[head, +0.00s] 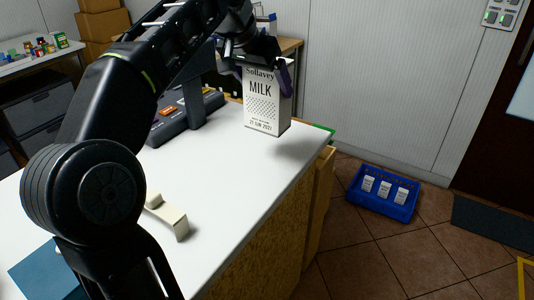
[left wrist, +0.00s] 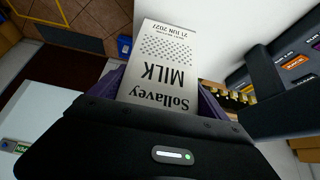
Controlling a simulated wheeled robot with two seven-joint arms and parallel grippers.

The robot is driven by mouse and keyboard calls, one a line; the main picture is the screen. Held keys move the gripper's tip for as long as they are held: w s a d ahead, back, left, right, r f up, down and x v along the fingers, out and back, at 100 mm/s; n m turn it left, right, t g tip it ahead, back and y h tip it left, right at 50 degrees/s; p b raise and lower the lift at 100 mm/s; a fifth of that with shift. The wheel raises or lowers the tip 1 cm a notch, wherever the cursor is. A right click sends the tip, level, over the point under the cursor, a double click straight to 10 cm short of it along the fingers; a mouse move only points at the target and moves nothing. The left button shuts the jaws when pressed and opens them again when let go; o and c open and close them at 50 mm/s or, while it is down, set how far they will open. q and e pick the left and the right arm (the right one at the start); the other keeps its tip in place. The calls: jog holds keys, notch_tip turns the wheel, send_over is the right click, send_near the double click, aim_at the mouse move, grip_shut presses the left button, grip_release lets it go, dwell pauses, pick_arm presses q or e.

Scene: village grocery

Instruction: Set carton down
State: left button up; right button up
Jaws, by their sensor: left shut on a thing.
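The milk carton (head: 267,101), white and grey with "Sollavey MILK" on its face, hangs upright above the white counter (head: 240,172) near its far right edge. A shadow on the counter to its lower right suggests a gap under it. My left gripper (head: 262,75) is shut on the upper part of the carton, with its purple fingers at both sides. In the left wrist view the carton (left wrist: 166,65) shows upside down between the fingers, its top end hidden by the gripper. My right gripper is not in view.
A dark checkout device (head: 185,118) stands on the counter left of the carton. A beige bent piece (head: 168,214) lies nearer. A blue crate (head: 383,208) with several white cartons is on the tiled floor to the right. Bare counter lies in front of the carton.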

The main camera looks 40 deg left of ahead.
aim_at(262, 118)
pick_arm(q)
jog(key=shift+s+d+r, duration=0.15)
jog(key=shift+r, duration=0.15)
notch_tip(262, 118, down, 6)
jog(key=shift+r+b, duration=0.25)
jog(key=shift+b, duration=0.7)
jog(key=shift+f, duration=0.45)
jog(key=shift+f+b, duration=0.55)
jog(key=shift+f, duration=1.4)
jog(key=o, duration=1.6)
jog(key=shift+f, duration=0.25)
jog(key=o, duration=0.3)
